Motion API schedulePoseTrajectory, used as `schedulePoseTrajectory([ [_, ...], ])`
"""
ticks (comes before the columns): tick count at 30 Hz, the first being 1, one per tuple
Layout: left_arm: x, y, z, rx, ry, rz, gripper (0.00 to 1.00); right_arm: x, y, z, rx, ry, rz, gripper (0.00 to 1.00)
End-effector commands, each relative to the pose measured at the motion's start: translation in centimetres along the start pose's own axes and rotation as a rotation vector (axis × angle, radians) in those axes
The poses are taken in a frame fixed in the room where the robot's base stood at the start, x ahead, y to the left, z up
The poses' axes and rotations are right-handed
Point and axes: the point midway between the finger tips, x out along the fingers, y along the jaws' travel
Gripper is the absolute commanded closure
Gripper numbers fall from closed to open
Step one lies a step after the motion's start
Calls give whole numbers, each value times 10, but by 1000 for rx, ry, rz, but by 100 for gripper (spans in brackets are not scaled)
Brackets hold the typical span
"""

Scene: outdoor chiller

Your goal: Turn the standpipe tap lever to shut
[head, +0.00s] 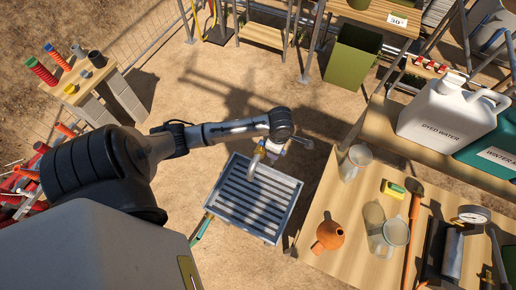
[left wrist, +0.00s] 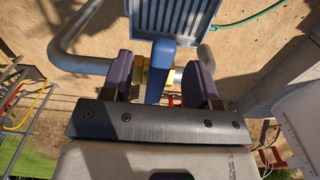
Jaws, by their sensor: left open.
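The standpipe tap has a blue lever (left wrist: 160,72) and a brass valve body (left wrist: 143,76), seen in the left wrist view. My left gripper (left wrist: 160,78) is open, with one dark finger on each side of the lever. Gaps show between the fingers and the lever; I cannot tell whether either touches it. In the head view the left gripper is mostly hidden under my wrist, above the tap. The spout (head: 254,166) hangs over the grated drain there. My right gripper is not in view.
The slatted metal drain tray (head: 210,206) sits on sandy ground below the tap. A wooden table (head: 345,225) with jugs and an orange pot (head: 328,235) stands close on the right. A white water container (head: 440,110) stands behind it. A green hose (left wrist: 250,18) lies by the drain.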

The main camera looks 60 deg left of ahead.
Motion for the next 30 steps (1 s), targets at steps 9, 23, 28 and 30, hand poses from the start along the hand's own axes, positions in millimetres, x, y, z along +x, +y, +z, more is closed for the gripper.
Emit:
schedulePoseTrajectory([
  [9,0,0,0,1,0,1,24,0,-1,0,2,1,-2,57],
  [23,-31,0,1,1,-2,3,24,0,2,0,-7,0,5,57],
  [28,-50,0,0,1,-3,2,24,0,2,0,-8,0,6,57],
  [30,-57,0,1,1,-2,2,24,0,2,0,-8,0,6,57],
])
